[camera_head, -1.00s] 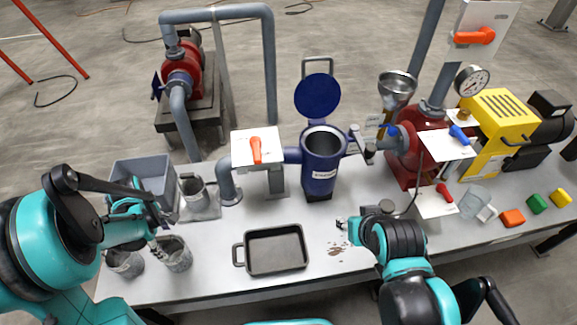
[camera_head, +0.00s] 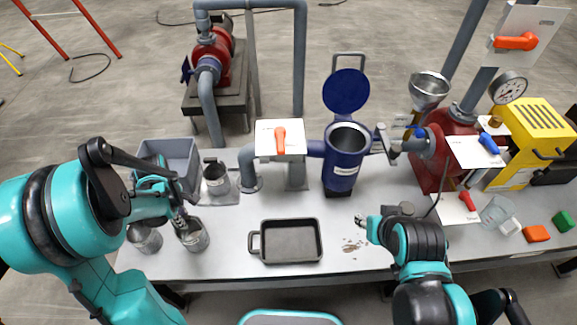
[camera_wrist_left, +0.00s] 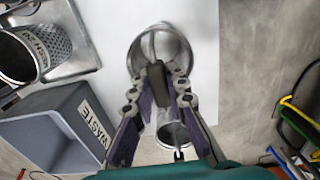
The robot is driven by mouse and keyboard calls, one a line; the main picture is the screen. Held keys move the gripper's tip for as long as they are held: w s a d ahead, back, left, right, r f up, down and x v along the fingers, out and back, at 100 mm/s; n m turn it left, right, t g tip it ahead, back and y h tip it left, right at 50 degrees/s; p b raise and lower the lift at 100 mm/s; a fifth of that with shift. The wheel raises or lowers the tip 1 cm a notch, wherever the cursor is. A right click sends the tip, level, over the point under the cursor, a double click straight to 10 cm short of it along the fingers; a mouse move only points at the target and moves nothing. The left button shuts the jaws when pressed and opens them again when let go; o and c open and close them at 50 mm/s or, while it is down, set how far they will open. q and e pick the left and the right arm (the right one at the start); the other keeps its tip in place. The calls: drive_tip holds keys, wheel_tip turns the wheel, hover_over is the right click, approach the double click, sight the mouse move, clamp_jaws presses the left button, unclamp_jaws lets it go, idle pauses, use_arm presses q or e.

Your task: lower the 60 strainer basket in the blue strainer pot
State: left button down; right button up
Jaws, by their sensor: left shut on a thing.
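My left gripper (camera_head: 182,216) is shut on the dark grip of a metal strainer basket (camera_head: 194,238), which stands on the table at the left. In the left wrist view the fingers (camera_wrist_left: 157,82) close on that grip above the round basket (camera_wrist_left: 160,45); its number is not readable. A second basket (camera_head: 145,238) stands to its left. A third basket (camera_head: 216,180) stands on a small tray behind. The blue strainer pot (camera_head: 343,172) is at the table's middle with its lid (camera_head: 346,91) raised and its mouth uncovered. My right gripper (camera_head: 364,221) is low over the table; its jaws are too small to judge.
A grey waste bin (camera_head: 178,150) stands behind the baskets. A pipe with an orange-handled valve (camera_head: 280,138) stands between the baskets and the pot.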

use_arm(q)
drive_tip(key=shift+r+p, duration=2.9)
drive_tip(key=shift+r, duration=0.9)
